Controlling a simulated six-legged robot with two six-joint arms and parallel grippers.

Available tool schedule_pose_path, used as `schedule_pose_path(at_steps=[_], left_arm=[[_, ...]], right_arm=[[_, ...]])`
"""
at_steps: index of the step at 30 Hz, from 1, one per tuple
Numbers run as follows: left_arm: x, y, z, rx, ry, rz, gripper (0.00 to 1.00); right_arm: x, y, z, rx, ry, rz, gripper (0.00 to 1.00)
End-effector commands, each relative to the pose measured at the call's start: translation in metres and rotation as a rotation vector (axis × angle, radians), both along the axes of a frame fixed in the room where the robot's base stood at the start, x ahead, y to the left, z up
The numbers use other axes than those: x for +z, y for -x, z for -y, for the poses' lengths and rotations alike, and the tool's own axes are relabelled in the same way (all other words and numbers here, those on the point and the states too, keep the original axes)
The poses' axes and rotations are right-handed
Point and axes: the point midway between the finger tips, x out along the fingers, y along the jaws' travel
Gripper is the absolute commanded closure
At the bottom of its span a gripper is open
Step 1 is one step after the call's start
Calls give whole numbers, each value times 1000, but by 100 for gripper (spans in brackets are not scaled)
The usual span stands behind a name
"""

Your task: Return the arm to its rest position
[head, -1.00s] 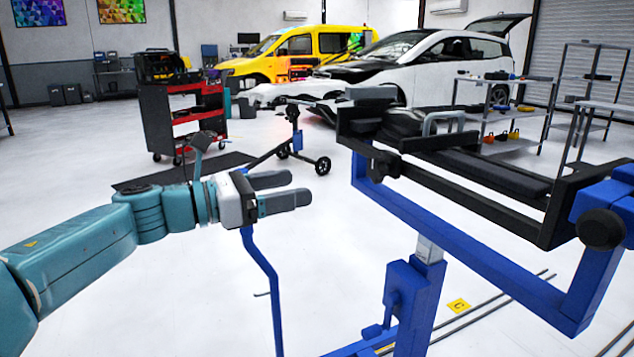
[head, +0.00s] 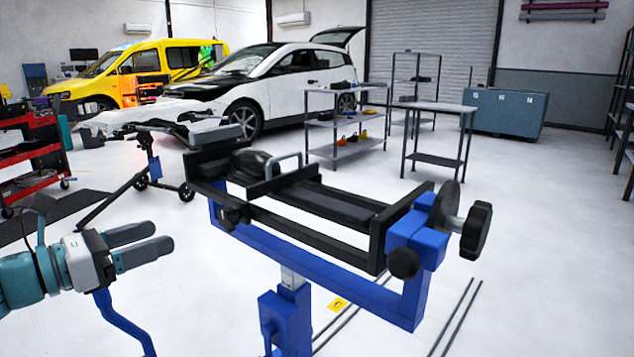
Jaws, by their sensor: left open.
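My left gripper (head: 152,243) is at the lower left in the head view. Its two grey fingers are apart, point right and have nothing between them. The teal wrist behind it runs off the left edge. In the picture there is a gap between the fingertips and the frame. A dark part with a grey handle (head: 284,163) lies in the frame. My right gripper is not in view.
A red tool cart (head: 32,160) stands at the left. A white car (head: 262,85) and a yellow van (head: 135,68) are at the back. Grey shelves (head: 345,120) and a metal table (head: 440,108) stand behind the frame. The floor at the right is open.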

Motion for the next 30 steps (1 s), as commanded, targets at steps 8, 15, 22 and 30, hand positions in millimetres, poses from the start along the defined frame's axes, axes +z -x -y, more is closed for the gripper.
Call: schedule_pose_path(at_steps=[8, 15, 22, 30], left_arm=[[1, -48, 77, -75, 377, -407, 25], [-67, -40, 141, 190, 964, -1103, 25], [-184, 95, 178, 1088, 1654, -1891, 25], [-243, 242, 160, -1587, -1602, 1082, 25]], right_arm=[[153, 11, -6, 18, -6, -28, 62], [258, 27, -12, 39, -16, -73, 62], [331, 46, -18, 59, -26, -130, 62], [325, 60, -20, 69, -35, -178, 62]])
